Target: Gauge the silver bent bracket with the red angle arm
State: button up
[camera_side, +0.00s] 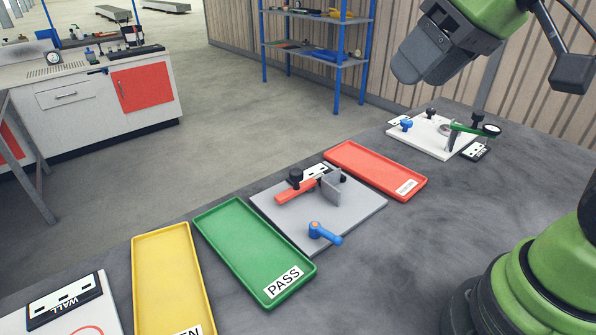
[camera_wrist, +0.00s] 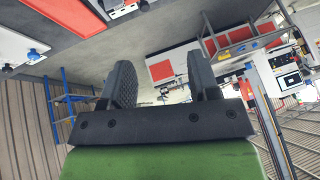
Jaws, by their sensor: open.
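The red angle arm (camera_side: 294,192) lies across a grey fixture plate (camera_side: 275,211) in the middle of the bench in the side view, beside a black knob (camera_side: 295,177). A silver-grey bent piece (camera_side: 331,187), which looks like the bracket, stands upright on that plate by the arm's right end. A blue clamp handle (camera_side: 324,234) is at the plate's front. My gripper (camera_side: 408,68) is high at the upper right, well away from the fixture. In the wrist view my gripper (camera_wrist: 163,84) has its fingers apart with nothing between them.
A red tray (camera_side: 419,192) lies right of the plate; a green PASS tray (camera_side: 269,301) and a yellow tray (camera_side: 139,270) lie left. A white fixture with a green arm (camera_side: 470,128) stands farther back right. The right-hand bench is clear.

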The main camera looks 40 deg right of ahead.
jog(key=w+f+n+g, duration=0.1)
jog(key=w+f+n, duration=0.15)
jog(key=w, duration=0.45)
jog(key=n+g, duration=0.2)
jog(key=n, duration=0.5)
send_near(297, 172)
jog(key=shift+y, duration=0.4)
jog(key=x, duration=0.9)
jog(key=shift+w+d+f, duration=0.15)
jog(key=shift+d+f, duration=0.15)
jog(key=shift+d, duration=0.05)
grip_shut()
